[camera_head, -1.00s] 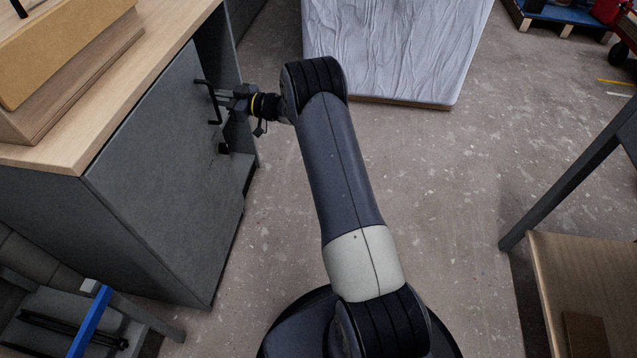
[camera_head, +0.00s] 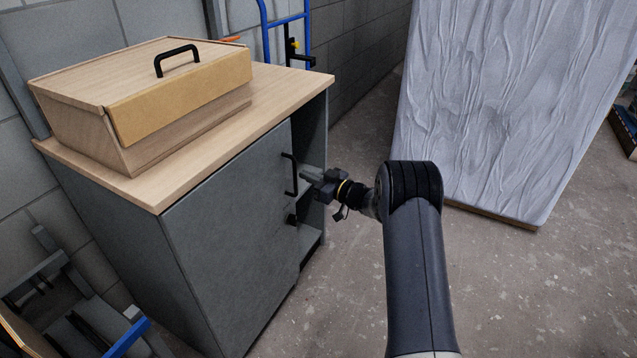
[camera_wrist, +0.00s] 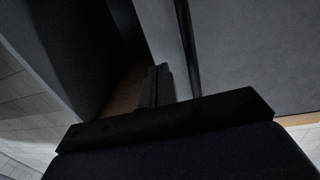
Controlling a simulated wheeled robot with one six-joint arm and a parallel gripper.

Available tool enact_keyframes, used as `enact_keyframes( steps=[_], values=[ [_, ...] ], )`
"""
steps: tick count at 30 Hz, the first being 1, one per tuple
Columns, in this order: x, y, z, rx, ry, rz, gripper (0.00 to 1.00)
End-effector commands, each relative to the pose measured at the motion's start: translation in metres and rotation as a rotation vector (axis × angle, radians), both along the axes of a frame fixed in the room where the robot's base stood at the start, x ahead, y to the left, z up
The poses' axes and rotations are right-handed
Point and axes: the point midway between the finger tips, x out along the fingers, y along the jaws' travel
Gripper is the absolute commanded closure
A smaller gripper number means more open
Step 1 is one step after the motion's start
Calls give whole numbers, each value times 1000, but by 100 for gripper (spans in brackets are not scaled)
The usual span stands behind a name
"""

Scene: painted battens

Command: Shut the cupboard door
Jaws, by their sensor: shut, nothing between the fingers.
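The grey cupboard (camera_head: 312,115) has a wooden top and stands at the left in the head view. Its grey door (camera_head: 225,235) is ajar, with a dark gap along its right edge. A black bar handle (camera_head: 294,176) is upright near that edge. My gripper (camera_head: 304,174) is shut and empty, with its fingertips just right of the handle; I cannot tell whether they touch. In the wrist view, the shut fingers (camera_wrist: 158,86) point toward the door (camera_wrist: 250,55), beside the dark handle bar (camera_wrist: 187,45). The dark cupboard inside shows to their left.
A wooden box (camera_head: 150,100) with a black handle sits on the cupboard top. A large wrapped panel (camera_head: 510,110) stands behind my arm at the right. A blue-framed trolley (camera_head: 287,25) is behind the cupboard. The floor (camera_head: 345,285) before the door is clear.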

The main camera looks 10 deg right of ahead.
Motion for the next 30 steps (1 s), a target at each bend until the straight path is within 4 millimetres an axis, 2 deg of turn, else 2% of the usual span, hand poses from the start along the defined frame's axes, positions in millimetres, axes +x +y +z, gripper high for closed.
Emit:
enact_keyframes(
  steps=[16, 22, 30],
  values=[
    [-49, -74, 0, 0, 4, -4, 100],
    [-57, -84, -1, 0, 4, -1, 100],
    [-58, -84, -2, 0, 3, -1, 100]
  ],
)
